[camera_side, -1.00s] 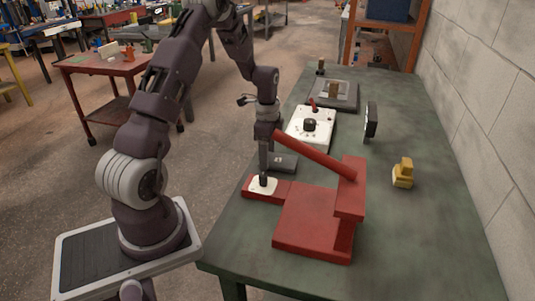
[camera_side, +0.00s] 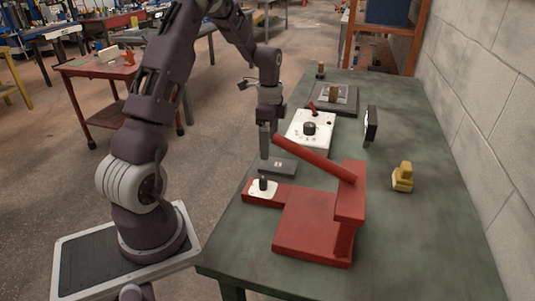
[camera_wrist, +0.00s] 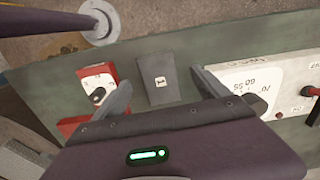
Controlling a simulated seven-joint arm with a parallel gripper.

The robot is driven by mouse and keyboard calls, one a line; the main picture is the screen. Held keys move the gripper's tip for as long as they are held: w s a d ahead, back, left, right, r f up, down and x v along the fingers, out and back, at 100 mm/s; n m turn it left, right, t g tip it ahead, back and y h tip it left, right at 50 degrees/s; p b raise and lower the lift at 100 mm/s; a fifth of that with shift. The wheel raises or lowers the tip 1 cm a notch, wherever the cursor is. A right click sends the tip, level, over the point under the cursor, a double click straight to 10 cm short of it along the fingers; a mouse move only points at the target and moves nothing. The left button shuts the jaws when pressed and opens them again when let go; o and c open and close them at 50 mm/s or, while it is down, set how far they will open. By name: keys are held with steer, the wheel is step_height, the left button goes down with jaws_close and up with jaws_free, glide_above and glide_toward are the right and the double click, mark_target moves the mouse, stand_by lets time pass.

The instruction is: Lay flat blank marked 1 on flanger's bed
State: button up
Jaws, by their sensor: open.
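My gripper (camera_side: 264,155) is open and empty, pointing down above the dark grey block (camera_side: 281,168) behind the plate. In the wrist view my gripper (camera_wrist: 162,78) has its fingers apart, with the dark block (camera_wrist: 158,95) and its small pale label between them. The plate is clear of the fingers.
A white box with a dial (camera_side: 310,128) stands behind the dark block. A grey tray (camera_side: 350,100) lies further back. A dark upright panel (camera_side: 371,123) and a yellow object (camera_side: 403,177) stand to the right. The machine's red lever (camera_side: 315,157) slants up close to my gripper.

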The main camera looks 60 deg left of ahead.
steer(key=shift+o, duration=0.2)
steer(key=shift+r, duration=0.5)
